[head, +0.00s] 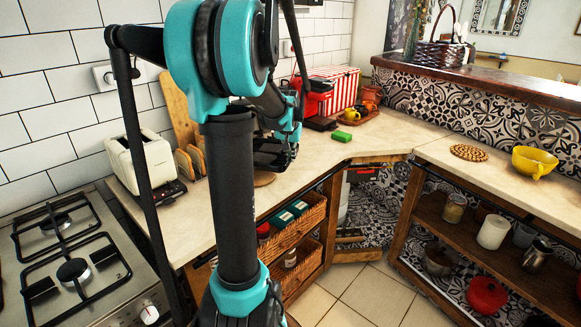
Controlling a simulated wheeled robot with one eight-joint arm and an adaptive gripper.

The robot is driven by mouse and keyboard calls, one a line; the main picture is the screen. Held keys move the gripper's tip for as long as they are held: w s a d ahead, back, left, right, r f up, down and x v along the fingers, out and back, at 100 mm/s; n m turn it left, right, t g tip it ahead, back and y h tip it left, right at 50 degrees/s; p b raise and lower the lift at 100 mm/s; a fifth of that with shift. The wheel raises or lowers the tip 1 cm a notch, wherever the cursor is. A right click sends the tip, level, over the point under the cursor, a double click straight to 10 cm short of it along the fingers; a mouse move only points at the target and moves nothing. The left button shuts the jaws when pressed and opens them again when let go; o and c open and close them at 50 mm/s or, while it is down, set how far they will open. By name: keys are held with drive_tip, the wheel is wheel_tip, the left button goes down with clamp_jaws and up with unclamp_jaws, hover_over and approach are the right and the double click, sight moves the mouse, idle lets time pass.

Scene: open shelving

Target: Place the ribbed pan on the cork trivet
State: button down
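A yellow pan-like vessel (534,162) with a short handle stands on the right counter; I cannot tell whether its wall is ribbed. A round, tan, textured mat (468,153), like a trivet, lies flat to its left with nothing on it. A flat round brown disc (264,179) lies on the left counter, partly hidden by my arm; I cannot tell its material. My gripper (274,158) is dark and small in view, above the left counter near this disc. It is far from the yellow vessel. Its fingers are too unclear to tell open from shut.
A toaster (141,160) and wooden boards (180,112) stand at the left, behind a gas hob (68,262). A green sponge (342,136) lies on the counter towards the corner. Open shelves (500,250) under the right counter hold jars and pots. The counter around the tan mat is clear.

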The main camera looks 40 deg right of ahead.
sight(290, 163)
drive_tip(key=shift+f, duration=2.25)
drive_tip(key=c, duration=2.2)
unclamp_jaws()
drive_tip(key=o, duration=0.5)
drive_tip(key=shift+r, duration=0.1)
drive_tip(key=v, duration=1.2)
